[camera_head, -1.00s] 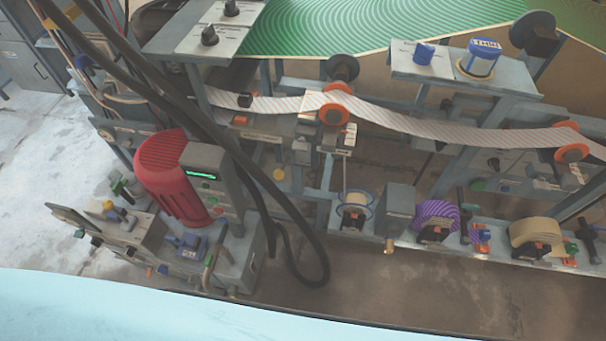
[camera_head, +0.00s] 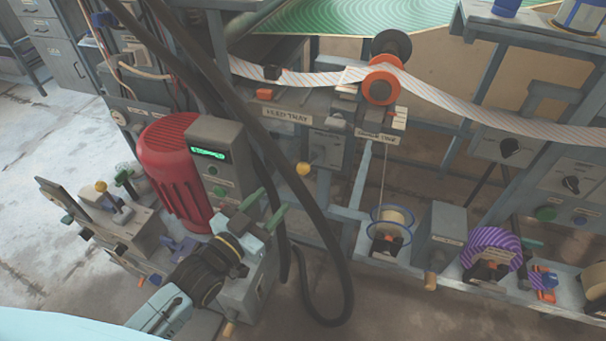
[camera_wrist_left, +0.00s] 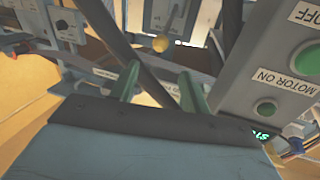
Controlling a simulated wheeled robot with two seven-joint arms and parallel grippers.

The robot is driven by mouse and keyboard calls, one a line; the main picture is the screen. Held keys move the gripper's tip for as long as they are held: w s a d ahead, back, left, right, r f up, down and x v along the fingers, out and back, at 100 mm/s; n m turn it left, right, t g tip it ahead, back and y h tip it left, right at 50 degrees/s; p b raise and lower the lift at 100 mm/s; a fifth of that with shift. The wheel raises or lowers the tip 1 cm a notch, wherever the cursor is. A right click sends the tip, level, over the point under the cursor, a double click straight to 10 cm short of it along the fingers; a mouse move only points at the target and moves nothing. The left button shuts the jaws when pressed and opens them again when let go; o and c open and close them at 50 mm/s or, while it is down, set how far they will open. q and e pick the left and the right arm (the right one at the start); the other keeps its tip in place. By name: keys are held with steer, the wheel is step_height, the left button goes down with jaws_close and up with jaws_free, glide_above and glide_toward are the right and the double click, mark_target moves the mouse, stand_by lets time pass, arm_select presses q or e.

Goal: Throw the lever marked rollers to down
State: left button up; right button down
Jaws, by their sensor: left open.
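I cannot read a label saying rollers in either view. A yellow ball knob (camera_head: 319,184) shows under a labelled grey plate (camera_head: 326,144) in the head view. A yellow knob also shows ahead of the fingers in the left wrist view (camera_wrist_left: 161,43). Another yellow-knobbed lever (camera_head: 101,186) stands on the panel at the left. My left gripper (camera_head: 268,206) is open, its green fingers apart and empty, in front of the grey control box, left of and a little below the nearer yellow knob. Its fingers show in the left wrist view (camera_wrist_left: 158,88). My right gripper is not in view.
A red motor (camera_head: 178,165) and a grey control box (camera_head: 222,150) stand left of the gripper. Thick black cables (camera_head: 305,215) hang between the gripper and the yellow knob. A wire spool (camera_head: 391,225) sits to the right. A green MOTOR ON button (camera_wrist_left: 265,108) is close in the wrist view.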

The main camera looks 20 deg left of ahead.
mark_target(299, 172)
arm_select(q)
steer(key=b+x, duration=0.3)
steer(key=x, duration=0.8)
steer(key=shift+w+f, duration=0.1)
steer(key=shift+w, duration=0.05)
steer(key=shift+b+x, duration=0.3)
steer(key=shift+x, duration=0.5)
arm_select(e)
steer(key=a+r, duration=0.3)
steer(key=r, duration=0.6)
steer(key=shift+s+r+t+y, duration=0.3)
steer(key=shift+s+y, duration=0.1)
arm_select(q)
steer(key=shift+d, duration=0.1)
jaws_close()
